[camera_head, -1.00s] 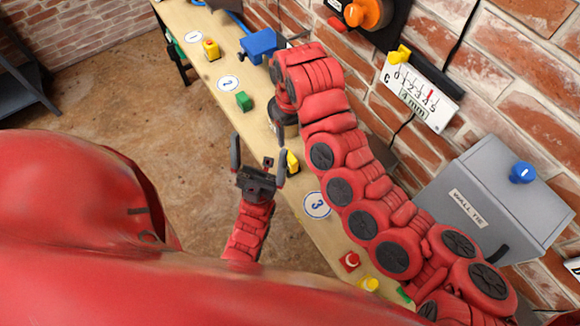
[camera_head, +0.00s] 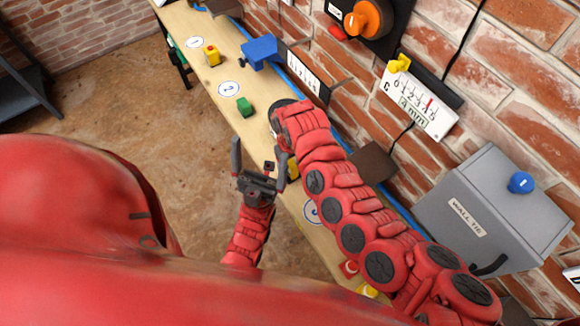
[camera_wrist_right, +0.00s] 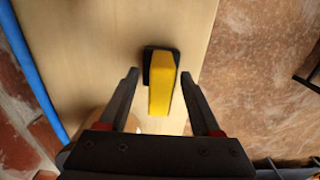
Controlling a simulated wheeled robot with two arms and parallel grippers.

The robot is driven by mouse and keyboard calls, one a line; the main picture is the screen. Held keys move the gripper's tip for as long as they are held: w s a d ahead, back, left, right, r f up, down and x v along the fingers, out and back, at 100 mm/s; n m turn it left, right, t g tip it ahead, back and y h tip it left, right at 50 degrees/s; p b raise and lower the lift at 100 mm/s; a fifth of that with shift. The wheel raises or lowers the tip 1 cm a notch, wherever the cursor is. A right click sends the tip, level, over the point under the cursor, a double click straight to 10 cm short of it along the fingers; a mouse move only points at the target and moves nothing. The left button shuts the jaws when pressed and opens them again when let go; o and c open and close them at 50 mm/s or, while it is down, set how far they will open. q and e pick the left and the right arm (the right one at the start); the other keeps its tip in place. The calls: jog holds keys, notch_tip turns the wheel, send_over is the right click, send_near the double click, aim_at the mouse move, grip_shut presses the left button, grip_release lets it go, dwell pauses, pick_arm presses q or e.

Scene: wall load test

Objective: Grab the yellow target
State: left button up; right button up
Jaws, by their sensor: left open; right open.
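The yellow target (camera_wrist_right: 161,85) is a yellow block with a black base on the wooden bench. In the head view only a small part of the yellow target (camera_head: 292,169) shows, largely hidden by my arms. My right gripper (camera_wrist_right: 158,78) is open, with one finger on each side of the block in the wrist view and visible space beside it; I cannot tell its height above the bench. In the head view my right gripper is hidden behind its arm. My left gripper (camera_head: 258,145) is open and empty, beside the bench's floor-side edge.
The wooden bench (camera_head: 222,112) runs along a brick wall. A green block (camera_head: 244,107), another yellow block (camera_head: 212,55) and a blue device (camera_head: 260,51) stand farther along it. A grey box (camera_head: 490,212) is on the wall at right. Red and yellow pieces lie near my right arm.

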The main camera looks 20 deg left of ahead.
grip_shut()
jog(key=shift+r, duration=0.15)
dwell(0.5)
